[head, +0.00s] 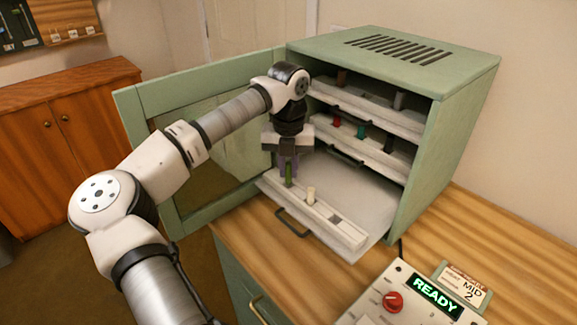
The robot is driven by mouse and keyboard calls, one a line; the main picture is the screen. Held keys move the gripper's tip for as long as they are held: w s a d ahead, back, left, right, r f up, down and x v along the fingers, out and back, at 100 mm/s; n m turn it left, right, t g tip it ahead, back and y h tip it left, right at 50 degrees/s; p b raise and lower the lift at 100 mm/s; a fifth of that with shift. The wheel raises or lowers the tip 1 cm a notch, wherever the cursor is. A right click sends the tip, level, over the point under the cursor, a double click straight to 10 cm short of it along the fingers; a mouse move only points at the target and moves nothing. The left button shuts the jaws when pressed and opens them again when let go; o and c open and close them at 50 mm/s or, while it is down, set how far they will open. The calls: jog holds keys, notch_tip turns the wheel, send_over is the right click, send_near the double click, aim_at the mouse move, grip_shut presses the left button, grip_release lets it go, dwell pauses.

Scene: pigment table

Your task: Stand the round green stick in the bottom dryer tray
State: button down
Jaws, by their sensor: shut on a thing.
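The green stick (289,175) is upright in my gripper (288,162), which is shut on its upper part. Its lower end meets the slotted strip of the bottom dryer tray (345,238), near the strip's left end. I cannot tell whether it sits in a hole or is just above one. The bottom tray is pulled out of the green dryer cabinet (455,120). A cream stick (311,195) stands in the same strip, right of the green one. A dark square hole (335,218) shows empty farther right.
The middle tray (375,150) holds red, teal and dark sticks. The top tray (370,105) holds a brown and a pale stick. The open cabinet door (200,100) stands left, behind my arm. A control box (410,300) reading READY and a card (468,285) are at front right.

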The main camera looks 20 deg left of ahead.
jog(key=shift+f, duration=0.15)
jog(key=shift+f+b, duration=0.7)
jog(key=shift+f, duration=0.05)
jog(key=shift+f, duration=0.2)
dwell(0.5)
jog(key=c, duration=1.3)
grip_release()
jog(key=shift+r, duration=0.1)
jog(key=shift+r+p, duration=2.1)
jog(key=shift+r, duration=1.85)
